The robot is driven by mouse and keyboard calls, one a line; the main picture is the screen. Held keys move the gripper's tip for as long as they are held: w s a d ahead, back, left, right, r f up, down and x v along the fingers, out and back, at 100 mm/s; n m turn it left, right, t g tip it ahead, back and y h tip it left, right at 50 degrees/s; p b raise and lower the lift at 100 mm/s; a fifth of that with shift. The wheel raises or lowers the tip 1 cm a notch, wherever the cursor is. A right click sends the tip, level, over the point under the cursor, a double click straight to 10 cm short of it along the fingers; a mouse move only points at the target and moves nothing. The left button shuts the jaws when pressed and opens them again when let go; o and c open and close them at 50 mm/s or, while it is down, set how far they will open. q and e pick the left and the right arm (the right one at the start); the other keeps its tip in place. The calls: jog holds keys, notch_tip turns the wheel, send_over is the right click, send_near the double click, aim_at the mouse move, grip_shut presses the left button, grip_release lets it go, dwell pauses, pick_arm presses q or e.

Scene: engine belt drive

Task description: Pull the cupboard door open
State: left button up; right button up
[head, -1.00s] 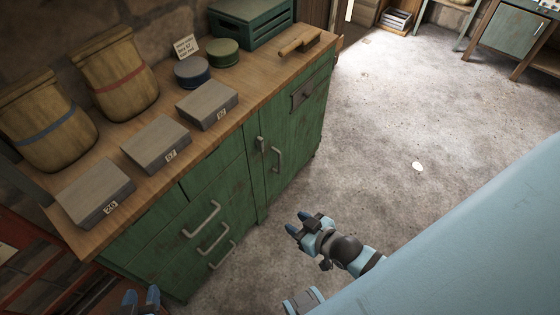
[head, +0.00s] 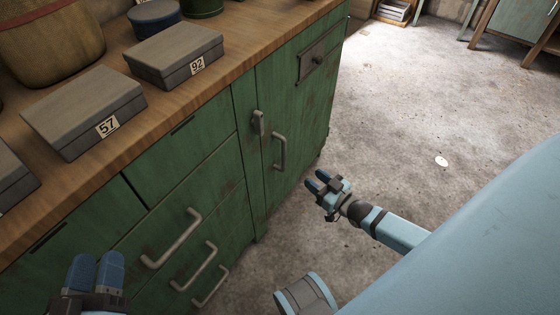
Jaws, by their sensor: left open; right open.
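The green cupboard door (head: 299,146) is shut, on the right part of the green cabinet. Its grey bar handle (head: 280,152) stands upright near the door's left edge, with a small grey latch (head: 258,122) to the upper left of it. My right gripper (head: 316,182) is open and empty, in front of the door to the lower right of the handle and apart from it. My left gripper (head: 97,268) is open at the lower left, in front of the drawers, holding nothing that I can see.
Drawers with grey handles (head: 172,240) fill the cabinet's left part. The wooden top (head: 178,95) carries grey boxes numbered 57 (head: 85,112) and 92 (head: 174,52).

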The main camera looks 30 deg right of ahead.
aim_at(285, 156)
jog(key=w+b, duration=0.1)
jog(key=w, duration=0.3)
jog(key=w+a+b, duration=0.1)
jog(key=w+b, duration=0.1)
jog(key=w, duration=0.2)
jog(key=w+a+b, duration=0.1)
jog(key=w, duration=0.3)
jog(key=shift+w+a+f, duration=0.15)
jog(key=shift+w, duration=0.25)
jog(key=shift+w+a+b, duration=0.1)
jog(key=shift+w+b, duration=0.2)
jog(key=shift+w, duration=0.15)
pick_arm(q)
notch_tip(285, 156, down, 7)
jog(key=g, duration=0.2)
jog(key=shift+d+r+m+g, duration=0.2)
jog(key=shift+d+m+g, duration=0.1)
jog(key=shift+m, duration=0.1)
pick_arm(e)
grip_shut()
